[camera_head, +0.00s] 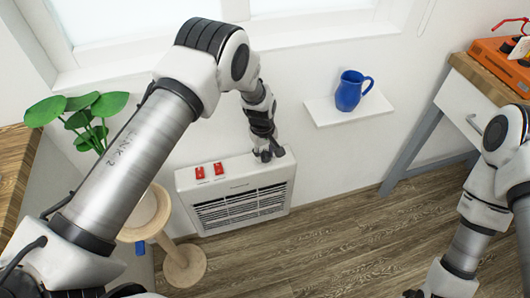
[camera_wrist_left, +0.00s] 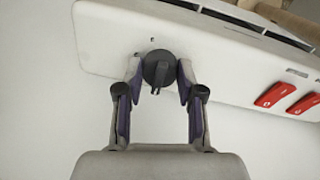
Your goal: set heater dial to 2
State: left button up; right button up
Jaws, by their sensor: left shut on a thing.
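The white heater (camera_head: 236,191) is against the wall below the window, with a dark grille on its front. Its dark round dial (camera_wrist_left: 158,70) is on the heater's top face in the left wrist view, with a raised pointer bar. My left gripper (camera_head: 266,154) is at the heater's right end; in the left wrist view the gripper (camera_wrist_left: 158,76) has one finger on each side of the dial, shut on it. The number marks around the dial cannot be read. My right arm shows at the right, but its gripper is not in view.
Two red switches (camera_head: 209,171) are on the heater's left part; they also show in the left wrist view (camera_wrist_left: 290,97). A blue jug (camera_head: 348,92) stands on a white wall shelf (camera_head: 322,114). A cat tree (camera_head: 184,266) and a plant (camera_head: 88,108) are at left.

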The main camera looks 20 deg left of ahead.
pick_arm(q)
jog(key=shift+m, duration=0.3)
jog(key=m, duration=0.4)
jog(key=shift+f, duration=0.1)
jog(key=m, duration=0.4)
jog(key=shift+m+g, duration=0.3)
jog(key=shift+m, duration=0.1)
jog(key=m, duration=0.5)
jog(key=shift+m+g, duration=0.3)
jog(key=shift+m, duration=2.1)
